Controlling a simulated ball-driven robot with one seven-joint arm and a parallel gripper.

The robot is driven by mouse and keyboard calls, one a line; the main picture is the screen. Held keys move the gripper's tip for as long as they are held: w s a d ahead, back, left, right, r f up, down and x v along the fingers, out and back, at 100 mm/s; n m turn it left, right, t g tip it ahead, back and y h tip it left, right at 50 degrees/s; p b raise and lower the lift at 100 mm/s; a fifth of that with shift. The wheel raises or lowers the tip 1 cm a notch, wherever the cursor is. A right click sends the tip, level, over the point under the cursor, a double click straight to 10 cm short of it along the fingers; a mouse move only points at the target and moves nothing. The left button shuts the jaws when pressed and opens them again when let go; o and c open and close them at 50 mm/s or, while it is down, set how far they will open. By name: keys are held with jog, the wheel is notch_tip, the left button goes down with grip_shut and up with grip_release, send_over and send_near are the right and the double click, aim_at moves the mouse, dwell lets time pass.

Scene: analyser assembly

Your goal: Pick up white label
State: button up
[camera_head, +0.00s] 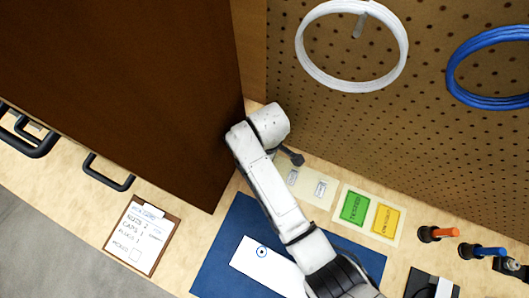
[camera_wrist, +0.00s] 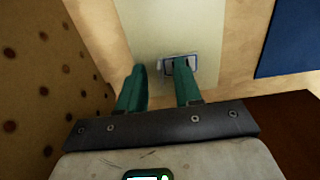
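Two small white labels lie on a cream backing sheet (camera_head: 305,184) beside the pegboard, a left one (camera_head: 292,177) and a right one (camera_head: 320,189). In the wrist view, one white label (camera_wrist: 180,66) with a dark outline shows on the sheet (camera_wrist: 150,25). My gripper (camera_wrist: 160,70) has two green fingers with a gap between them and nothing visible in it. The right finger covers part of the label; the left finger is over bare sheet. Whether the fingers touch the sheet cannot be told. In the head view my arm hides most of the gripper.
Green (camera_head: 354,207) and yellow (camera_head: 386,220) labels lie right of the sheet. A blue mat (camera_head: 225,254) holds a white panel (camera_head: 262,262). The pegboard (camera_head: 440,130) rises behind; a brown panel (camera_head: 130,90) stands left. A clipboard (camera_head: 142,238) lies at lower left.

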jog(key=shift+c, duration=0.5)
grip_shut()
jog(key=shift+r, duration=0.2)
